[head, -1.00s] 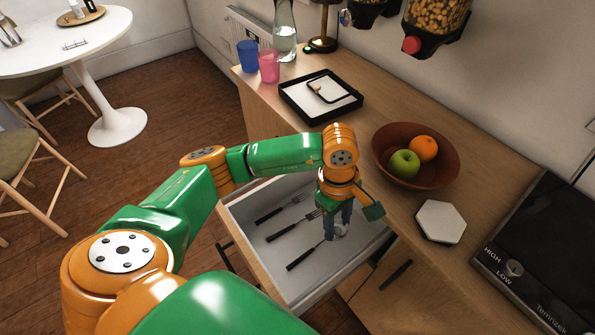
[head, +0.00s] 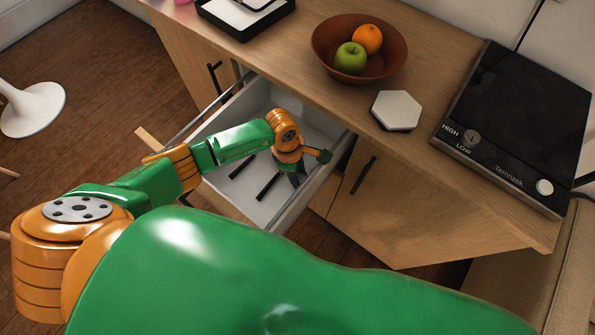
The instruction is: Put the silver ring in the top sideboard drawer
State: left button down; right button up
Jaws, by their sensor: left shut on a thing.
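The top sideboard drawer (head: 318,187) stands pulled open, with dark-handled cutlery inside. My left gripper (head: 297,180) reaches down into the drawer, near its right side wall. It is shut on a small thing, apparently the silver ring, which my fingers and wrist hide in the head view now. I cannot tell whether that thing touches the drawer floor. My right gripper is not in view.
On the sideboard top are a brown bowl (head: 325,52) with an orange and a green apple, a white hexagonal piece (head: 397,110), a black tray (head: 238,33) and a black hob (head: 520,110). A closed cupboard door (head: 385,205) is right of the drawer.

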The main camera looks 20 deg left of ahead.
pick_arm(q)
jog(key=shift+f, duration=0.1)
jog(key=c, duration=0.8)
grip_release()
jog(key=shift+f, duration=0.1)
jog(key=o, duration=0.4)
jog(key=r, duration=0.4)
jog(key=a+r, duration=0.1)
jog(key=r, duration=0.7)
jog(key=shift+s+a+r+p, duration=0.1)
jog(key=shift+a+r+p, duration=0.1)
jog(key=shift+a+p, duration=0.2)
